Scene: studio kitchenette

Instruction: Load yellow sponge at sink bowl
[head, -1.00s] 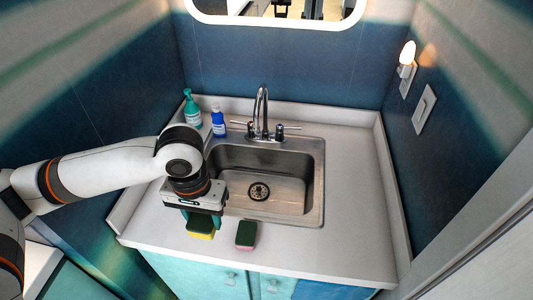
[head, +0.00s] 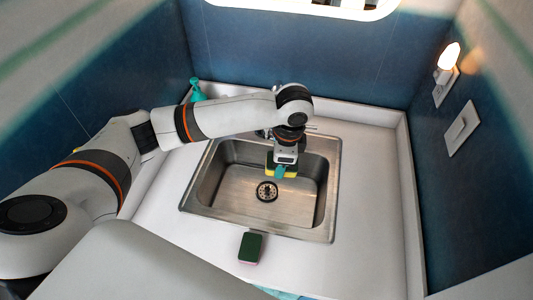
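The yellow sponge (head: 291,172), with a dark green top, is in my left gripper (head: 281,170). My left gripper points down over the back right part of the sink bowl (head: 230,187) and looks shut on the sponge. The sponge appears to be inside the bowl's outline, but its height above the bottom cannot be told. The arm hides most of the faucet. My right gripper is not in view.
A second sponge (head: 250,248), dark green with a pink underside, lies on the counter in front of the sink. A teal bottle (head: 196,90) stands at the back left, partly hidden by my arm. The counter (head: 370,190) right of the sink is clear.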

